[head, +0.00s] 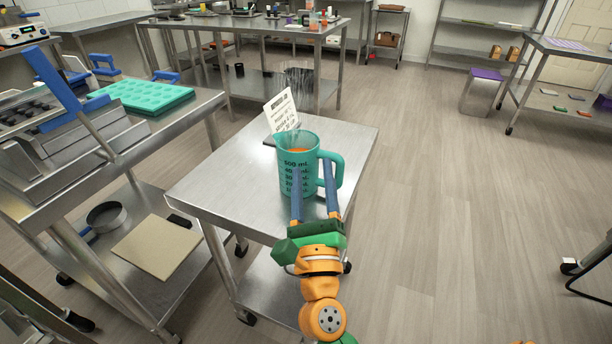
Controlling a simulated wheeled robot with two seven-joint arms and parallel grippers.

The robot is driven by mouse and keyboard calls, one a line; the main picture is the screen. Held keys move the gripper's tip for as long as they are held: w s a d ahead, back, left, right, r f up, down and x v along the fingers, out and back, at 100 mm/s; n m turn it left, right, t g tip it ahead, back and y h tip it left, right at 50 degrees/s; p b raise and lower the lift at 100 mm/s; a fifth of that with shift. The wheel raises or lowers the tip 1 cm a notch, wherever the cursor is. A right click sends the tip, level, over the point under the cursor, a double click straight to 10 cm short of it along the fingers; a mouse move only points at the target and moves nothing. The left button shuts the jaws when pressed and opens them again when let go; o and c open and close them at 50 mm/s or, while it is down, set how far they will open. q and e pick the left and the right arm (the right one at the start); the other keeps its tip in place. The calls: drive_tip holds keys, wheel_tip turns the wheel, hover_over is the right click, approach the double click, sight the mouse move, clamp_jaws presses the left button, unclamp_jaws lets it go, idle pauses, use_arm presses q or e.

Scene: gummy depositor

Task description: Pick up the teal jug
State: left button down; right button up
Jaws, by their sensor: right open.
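The teal jug (298,163) stands upright on the small steel table (222,182). It is see-through, with dark volume marks on its side, and orange contents show inside near the top. Its handle (336,166) points to the right. My right gripper (315,203) is open, with its two blue fingers reaching up to the jug's near side. One finger overlaps the jug's lower front and the other is below the handle. I cannot tell whether they touch it. My left gripper is not in view.
A printed card (281,110) stands behind the jug. At left, a steel bench holds a teal mold tray (146,96) and a machine with blue handles (55,82). A pan (106,216) and beige board (157,246) lie on its lower shelf.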

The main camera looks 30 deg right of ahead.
sight(339, 181)
drive_tip(key=d+f+m+g+h, duration=0.1)
drive_tip(key=f+m+g, duration=0.1)
drive_tip(key=m, duration=0.1)
drive_tip(key=d+f+m+g, duration=0.2)
drive_tip(key=m, duration=0.1)
drive_tip(key=w+d+f+m+g+h, duration=0.1)
drive_tip(key=d+f+m+g, duration=0.1)
drive_tip(key=shift+f+m+g+h, duration=0.3)
drive_tip(key=shift+f+m, duration=0.1)
drive_tip(key=x, duration=0.2)
drive_tip(key=p+x, duration=0.1)
drive_tip(key=x, duration=0.2)
drive_tip(key=shift+s+d, duration=0.2)
drive_tip(key=shift+d, duration=0.05)
drive_tip(key=shift+w+d+f, duration=0.1)
drive_tip(key=shift+w+d, duration=0.15)
drive_tip(key=shift+w, duration=0.05)
clamp_jaws()
drive_tip(key=shift+a, duration=0.1)
